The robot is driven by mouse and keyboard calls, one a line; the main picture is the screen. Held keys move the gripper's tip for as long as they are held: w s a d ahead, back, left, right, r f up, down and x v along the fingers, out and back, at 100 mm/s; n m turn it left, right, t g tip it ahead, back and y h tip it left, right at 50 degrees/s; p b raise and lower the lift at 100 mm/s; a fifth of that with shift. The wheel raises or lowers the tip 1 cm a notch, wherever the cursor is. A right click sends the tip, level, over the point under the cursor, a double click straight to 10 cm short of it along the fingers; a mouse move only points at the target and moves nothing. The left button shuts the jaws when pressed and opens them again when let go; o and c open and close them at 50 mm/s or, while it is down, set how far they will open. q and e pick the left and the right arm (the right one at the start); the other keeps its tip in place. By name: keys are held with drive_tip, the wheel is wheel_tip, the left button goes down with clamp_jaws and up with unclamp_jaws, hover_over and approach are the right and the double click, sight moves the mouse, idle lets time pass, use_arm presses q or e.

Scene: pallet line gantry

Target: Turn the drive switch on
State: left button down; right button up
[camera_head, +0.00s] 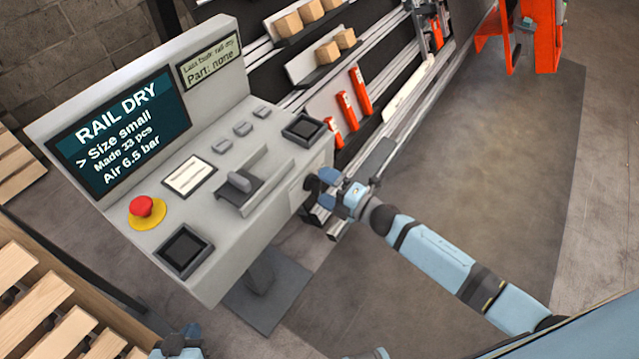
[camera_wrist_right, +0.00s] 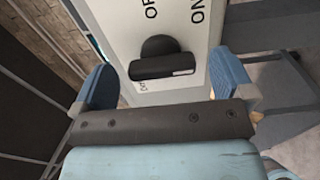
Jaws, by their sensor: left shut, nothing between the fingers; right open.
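The drive switch is a black rotary knob (camera_wrist_right: 162,62) with a bar handle, on the light side panel of the console. The words OFF and ON show above it in the right wrist view. The bar lies nearly level there, with a pale mark towards its right end; I cannot tell which word it points at. In the head view the knob (camera_head: 311,184) is partly hidden by my right gripper (camera_head: 327,193), which is open, its blue fingers facing the panel. In the wrist view the knob lies between the fingers, apart from both. My left gripper (camera_head: 180,345) is shut and empty at the bottom edge.
The console (camera_head: 205,215) carries a screen (camera_head: 120,130) reading RAIL DRY, a red emergency button (camera_head: 142,207), a slider lever (camera_head: 240,182) and several grey buttons. Racks with wooden blocks (camera_head: 290,25) and orange parts stand behind. Wooden slats (camera_head: 45,300) lie lower left. Floor at right is clear.

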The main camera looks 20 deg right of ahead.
use_arm(q)
drive_tip(key=shift+a+f, duration=0.15)
drive_tip(key=shift+a, duration=0.1)
use_arm(e)
drive_tip(key=v, duration=1.1)
drive_tip(key=shift+s, duration=0.15)
use_arm(q)
drive_tip(key=shift+d, duration=0.15)
use_arm(e)
drive_tip(key=shift+d, duration=0.15)
drive_tip(key=s+a+f+m+g+h, duration=0.2)
drive_tip(key=s+a+m+h, duration=0.15)
drive_tip(key=s+m, duration=0.6)
drive_tip(key=s+a+f+m+g+h, duration=0.25)
drive_tip(key=s+m+h, duration=0.2)
drive_tip(key=m, duration=0.95)
use_arm(q)
wheel_tip(320, 180, up, 14)
drive_tip(key=a+p, duration=0.1)
drive_tip(key=p, duration=1.5)
drive_tip(key=shift+s+f+m+t, duration=0.15)
drive_tip(key=shift+s+m+t, duration=0.15)
drive_tip(key=shift+s+m, duration=0.15)
use_arm(e)
wheel_tip(320, 180, up, 14)
drive_tip(key=s+n+t, duration=0.1)
drive_tip(key=shift+d, duration=0.25)
